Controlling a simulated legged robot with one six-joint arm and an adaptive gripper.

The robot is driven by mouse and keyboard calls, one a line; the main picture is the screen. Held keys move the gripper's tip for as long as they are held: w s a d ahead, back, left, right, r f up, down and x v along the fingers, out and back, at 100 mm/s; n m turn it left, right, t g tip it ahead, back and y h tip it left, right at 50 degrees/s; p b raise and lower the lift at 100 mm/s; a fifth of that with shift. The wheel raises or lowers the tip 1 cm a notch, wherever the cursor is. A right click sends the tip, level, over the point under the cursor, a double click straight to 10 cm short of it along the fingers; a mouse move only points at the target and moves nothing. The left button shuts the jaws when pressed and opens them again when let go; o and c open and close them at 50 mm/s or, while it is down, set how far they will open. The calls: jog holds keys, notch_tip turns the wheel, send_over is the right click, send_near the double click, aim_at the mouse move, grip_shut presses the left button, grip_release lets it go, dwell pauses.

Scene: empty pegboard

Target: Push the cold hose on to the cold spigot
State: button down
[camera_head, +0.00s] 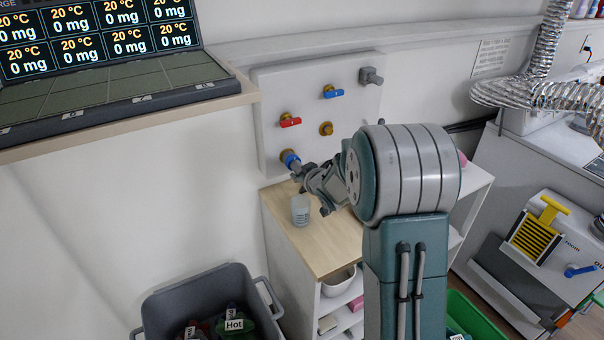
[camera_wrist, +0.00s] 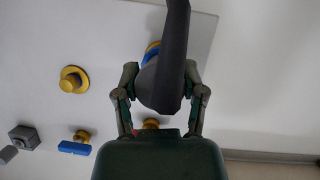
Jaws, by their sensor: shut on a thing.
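My gripper (camera_head: 308,180) is at the lower left of the wall panel (camera_head: 345,98). In the wrist view (camera_wrist: 160,88) its fingers are shut on a dark grey hose (camera_wrist: 174,62). The hose's blue ring (camera_head: 291,160) sits right against the brass spigot below the red-handled valve (camera_head: 290,121). I cannot tell how far the hose is over that spigot. Another brass spigot (camera_head: 326,128), below the blue-handled valve (camera_head: 333,92), is bare; it also shows in the wrist view (camera_wrist: 74,79).
A grey fitting (camera_head: 371,76) is at the panel's upper right. A translucent cup (camera_head: 300,210) stands on the wooden-topped shelf (camera_head: 325,240) below my gripper. A grey bin (camera_head: 195,292) stands on the floor at lower left. A ledge with a display (camera_head: 100,110) is at upper left.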

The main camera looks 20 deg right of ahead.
jog(key=shift+s+d, duration=0.2)
jog(key=shift+s, duration=1.35)
dwell(0.6)
jog(key=shift+s+d, duration=0.15)
jog(key=shift+s, duration=0.95)
jog(key=shift+s+d, duration=0.15)
jog(key=shift+s, duration=0.9)
